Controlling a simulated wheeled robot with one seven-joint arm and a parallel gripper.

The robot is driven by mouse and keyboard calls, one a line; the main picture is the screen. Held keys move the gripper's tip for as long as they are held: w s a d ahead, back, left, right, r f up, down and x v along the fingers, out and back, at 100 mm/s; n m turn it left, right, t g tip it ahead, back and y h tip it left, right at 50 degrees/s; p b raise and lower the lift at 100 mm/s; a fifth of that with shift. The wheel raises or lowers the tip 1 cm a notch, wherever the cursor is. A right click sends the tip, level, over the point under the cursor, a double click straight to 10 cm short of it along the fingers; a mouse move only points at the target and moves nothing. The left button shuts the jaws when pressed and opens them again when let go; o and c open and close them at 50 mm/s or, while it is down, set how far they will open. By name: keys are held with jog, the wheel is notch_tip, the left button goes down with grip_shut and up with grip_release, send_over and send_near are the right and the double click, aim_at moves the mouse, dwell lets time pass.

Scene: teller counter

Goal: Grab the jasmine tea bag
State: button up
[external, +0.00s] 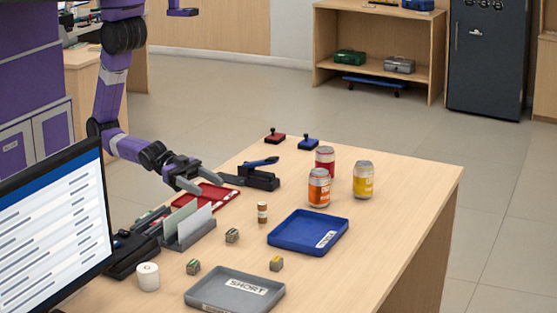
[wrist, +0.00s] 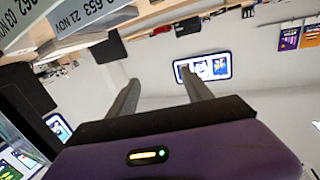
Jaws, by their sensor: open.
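I cannot pick out a jasmine tea bag in either view. Several small banded blocks lie on the counter: one in the middle (external: 232,236), one at the front left (external: 193,267) and one by the grey tray (external: 276,264). Their labels are too small to read. My gripper (external: 205,184) is open above the far left of the counter, over the red tray (external: 212,199). In the wrist view my gripper (wrist: 158,76) shows two spread fingers with nothing between them.
A blue tray (external: 290,246), a grey tray marked SHORT (external: 215,302), three cans (external: 319,190), a black stapler-like tool (external: 262,180), two stamps (external: 308,142), a small roll (external: 262,212), a white cup (external: 148,278) and a monitor (external: 55,225) occupy the counter. Its right side is clear.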

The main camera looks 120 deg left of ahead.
aim_at(276, 267)
jog(key=w+d+r+g+y+p, duration=0.1)
jog(key=w+d+r+y+p, duration=0.1)
jog(key=w+d, duration=0.95)
jog(key=w+a+f+n+y, duration=0.1)
jog(key=a+f, duration=0.1)
jog(key=f, duration=0.2)
jog(key=w+a+f+n+g+y, duration=0.1)
jog(key=w+a+f+n, duration=0.1)
jog(key=f, duration=0.3)
jog(key=w+a+f+n+g+y, duration=0.1)
jog(key=w+a+f+y, duration=0.1)
jog(key=f, duration=0.2)
jog(key=shift+w+a+f+n+b, duration=0.1)
jog(key=shift+w+f+n+b, duration=0.1)
jog(key=shift+n+b, duration=0.15)
jog(key=shift+x, duration=3.3)
jog(key=shift+s+f, duration=0.1)
grip_shut()
